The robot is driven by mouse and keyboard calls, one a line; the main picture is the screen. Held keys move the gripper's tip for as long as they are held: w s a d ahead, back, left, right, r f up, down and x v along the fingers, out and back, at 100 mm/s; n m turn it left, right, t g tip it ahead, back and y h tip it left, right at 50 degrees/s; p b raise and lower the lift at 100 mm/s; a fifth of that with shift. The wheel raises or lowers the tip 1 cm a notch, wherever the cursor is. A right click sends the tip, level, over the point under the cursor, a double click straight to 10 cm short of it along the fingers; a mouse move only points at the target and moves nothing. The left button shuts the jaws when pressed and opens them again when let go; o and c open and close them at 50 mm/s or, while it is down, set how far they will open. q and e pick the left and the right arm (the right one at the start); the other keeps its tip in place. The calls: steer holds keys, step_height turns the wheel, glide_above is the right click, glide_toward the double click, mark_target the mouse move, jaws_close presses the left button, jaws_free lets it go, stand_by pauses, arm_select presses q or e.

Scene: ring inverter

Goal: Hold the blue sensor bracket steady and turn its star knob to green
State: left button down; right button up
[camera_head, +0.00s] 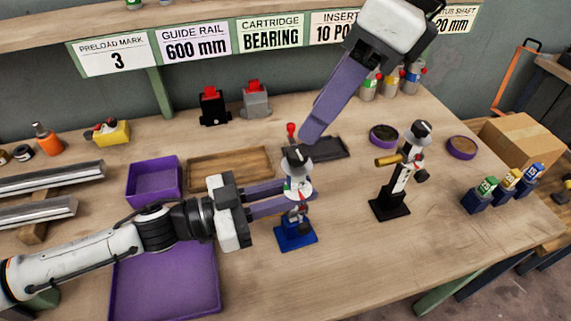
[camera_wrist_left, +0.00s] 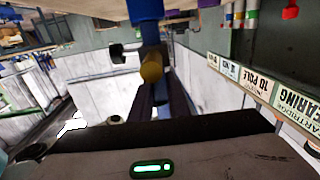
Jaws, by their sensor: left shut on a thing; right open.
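The blue sensor bracket stands upright on its blue base (camera_head: 295,232) at the middle of the table. A black star knob (camera_head: 297,157) tops its white dial (camera_head: 298,188); the dial's setting is too small to read. My left gripper (camera_head: 303,193) is shut on the bracket's upper part from the left, its purple fingers partly hidden by it. In the left wrist view, a blue part (camera_wrist_left: 146,10) and a yellow cylinder (camera_wrist_left: 152,68) show beyond the dark fingers (camera_wrist_left: 160,100). My right gripper (camera_head: 312,132) is open, pointing down just above and right of the knob; contact cannot be told.
A similar black bracket (camera_head: 390,206) stands to the right. Purple trays (camera_head: 165,288) and (camera_head: 154,180) lie left, a wooden tray (camera_head: 230,168) behind. Small blue blocks with tags (camera_head: 478,200) stand at the right edge. The table's front right is clear.

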steer(key=s+a+f+n+g+y, duration=0.3)
steer(key=s+a+f+y, duration=0.1)
steer(key=y, duration=0.1)
steer(key=m+t+y, duration=0.4)
steer(key=t+y, duration=0.3)
steer(key=t, duration=0.2)
glide_toward(297, 158)
steer(key=w+a, duration=0.2)
steer(key=x, duration=1.1)
steer(key=shift+w+a+f, duration=0.2)
steer(key=shift+a, duration=0.1)
steer(key=c, duration=1)
